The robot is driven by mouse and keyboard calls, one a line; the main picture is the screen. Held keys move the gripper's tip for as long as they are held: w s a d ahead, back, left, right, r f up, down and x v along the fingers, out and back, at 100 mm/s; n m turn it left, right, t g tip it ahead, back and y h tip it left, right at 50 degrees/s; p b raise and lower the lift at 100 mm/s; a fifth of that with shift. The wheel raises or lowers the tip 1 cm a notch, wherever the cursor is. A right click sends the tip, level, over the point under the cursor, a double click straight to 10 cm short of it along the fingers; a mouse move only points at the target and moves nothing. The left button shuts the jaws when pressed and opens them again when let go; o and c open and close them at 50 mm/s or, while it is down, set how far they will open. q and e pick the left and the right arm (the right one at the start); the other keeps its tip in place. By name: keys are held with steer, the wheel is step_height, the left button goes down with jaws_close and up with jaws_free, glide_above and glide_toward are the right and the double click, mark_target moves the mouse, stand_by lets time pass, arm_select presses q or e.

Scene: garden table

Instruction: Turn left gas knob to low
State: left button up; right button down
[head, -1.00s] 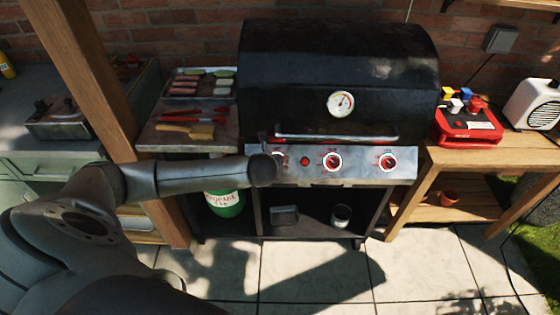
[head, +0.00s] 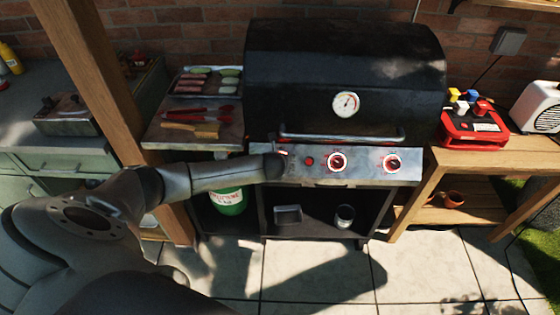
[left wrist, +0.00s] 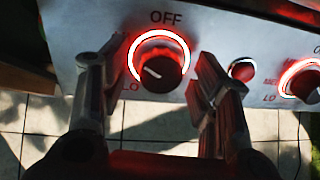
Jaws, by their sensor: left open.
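The left gas knob (left wrist: 162,70) is a dark round knob inside a glowing red-white ring. OFF is printed above it and LO at its lower left. A short pale mark on its face sits left of centre, toward the lower left. My left gripper (left wrist: 160,58) is open, with one finger on each side of the knob. I cannot tell whether the fingers touch it. In the head view the end of my left arm mostly covers this knob on the front panel (head: 365,174) of the black grill (head: 300,75). My right gripper is not in view.
The middle knob (head: 337,162) and right knob (head: 391,163) are to the right, with a small red button (head: 309,161) between left and middle knobs. The grill's handle (head: 340,136) runs above the panel. A side shelf (head: 155,139) holds food and tools.

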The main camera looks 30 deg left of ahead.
arm_select(q)
steer(key=c, duration=1.1)
steer(key=shift+o, duration=0.2)
steer(key=n+p, duration=0.1)
steer(key=n, duration=0.2)
steer(key=n+p, duration=0.1)
steer(key=n, duration=0.3)
steer(key=shift+n+t, duration=0.3)
steer(key=n, duration=0.4)
steer(key=shift+d+n+y+p, duration=0.1)
steer(key=shift+n+y+p, duration=0.2)
steer(key=shift+y, duration=0.1)
steer(key=shift+n, duration=1.8)
